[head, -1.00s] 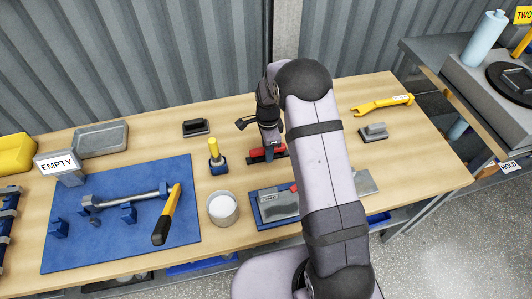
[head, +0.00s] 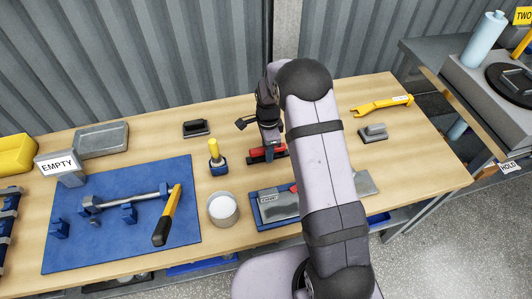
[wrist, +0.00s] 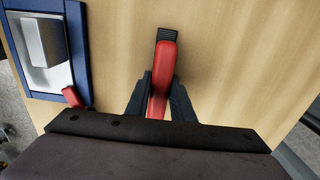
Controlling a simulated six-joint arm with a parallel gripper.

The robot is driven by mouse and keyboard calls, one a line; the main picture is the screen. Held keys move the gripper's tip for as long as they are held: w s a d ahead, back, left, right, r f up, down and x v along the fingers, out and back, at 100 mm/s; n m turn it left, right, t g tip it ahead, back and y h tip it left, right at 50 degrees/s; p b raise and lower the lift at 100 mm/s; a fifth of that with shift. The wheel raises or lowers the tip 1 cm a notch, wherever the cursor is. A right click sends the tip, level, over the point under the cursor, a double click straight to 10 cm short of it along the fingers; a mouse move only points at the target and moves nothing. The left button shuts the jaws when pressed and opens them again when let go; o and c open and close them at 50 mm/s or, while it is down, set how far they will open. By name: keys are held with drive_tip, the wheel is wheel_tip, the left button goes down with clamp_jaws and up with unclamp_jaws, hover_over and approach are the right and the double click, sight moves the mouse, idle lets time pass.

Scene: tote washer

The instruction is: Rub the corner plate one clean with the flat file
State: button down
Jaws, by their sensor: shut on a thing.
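My gripper (wrist: 160,100) is shut on the red handle of a tool, the flat file (wrist: 163,65) as far as I can tell. Its dark ridged end shows beyond the handle. In the head view, the file (head: 258,154) is low at the back-middle of the bench; I cannot tell whether it touches the wood. The corner plate (head: 285,207), with a small unreadable label, lies in a blue frame nearer the front edge, partly hidden by my arm. In the wrist view, the grey plate (wrist: 60,78) sits at the left with a raised block and a red clamp tip (wrist: 72,97).
A white round tub (head: 222,209) and a yellow-handled tool (head: 215,153) stand left of the plate. A dark block (head: 196,128), a grey block (head: 373,132) and a yellow wrench (head: 382,105) lie farther back.

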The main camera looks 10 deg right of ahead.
drive_tip(key=shift+r+p, duration=1.9)
drive_tip(key=shift+r, duration=0.9)
drive_tip(key=c, duration=2.4)
unclamp_jaws()
clamp_jaws()
drive_tip(key=shift+r, duration=0.1)
